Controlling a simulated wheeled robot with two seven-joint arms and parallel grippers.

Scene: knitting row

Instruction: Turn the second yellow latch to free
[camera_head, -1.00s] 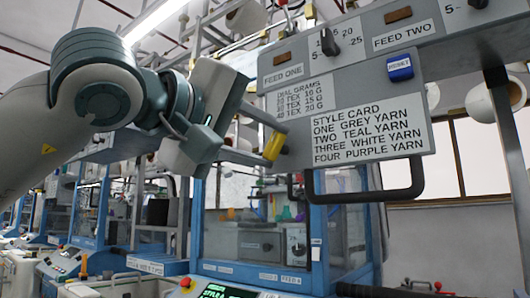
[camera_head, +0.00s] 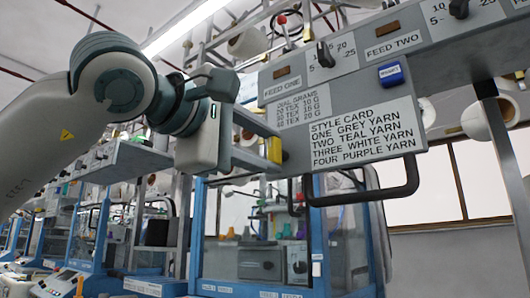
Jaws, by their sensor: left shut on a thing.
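A yellow latch (camera_head: 275,149) sits at the left edge of the grey panel, beside the style card, and stands about upright. It is the only yellow latch that I can make out. My left gripper (camera_head: 264,146) reaches in from the left and is shut on the yellow latch, with its fingers partly covering it. The grey panel (camera_head: 437,100) carries dials, FEED ONE and FEED TWO labels and a style card (camera_head: 362,135). My right gripper is out of view.
A black handle (camera_head: 365,197) juts out below the panel. A blue block (camera_head: 391,73) with a small label sits on the panel's upper part. A blue-framed glazed machine (camera_head: 318,235) stands below, and metal posts and rails surround the panel.

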